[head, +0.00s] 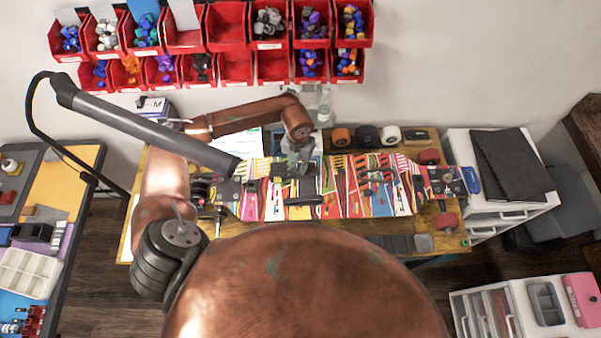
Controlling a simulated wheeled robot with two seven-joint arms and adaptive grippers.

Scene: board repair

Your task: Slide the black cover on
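A long board (345,200) with bright multicoloured stripes lies across the wooden workbench, with dark metal parts at both ends. My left gripper (303,168) points down over the upper middle of the board, small and partly hidden by its own wrist. I cannot tell whether its fingers are apart or whether they hold anything. A small dark elongated piece (303,201) lies on the board just below the gripper; I cannot tell whether it is the black cover. My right gripper is not in view.
Dark wheels or rolls (367,135) stand along the bench's back edge. A dark lamp arm (150,125) crosses above the bench's left side. Red bins (228,25) hang on the wall. A black sheet (512,162) lies on white drawers at right. My large copper body part blocks the front.

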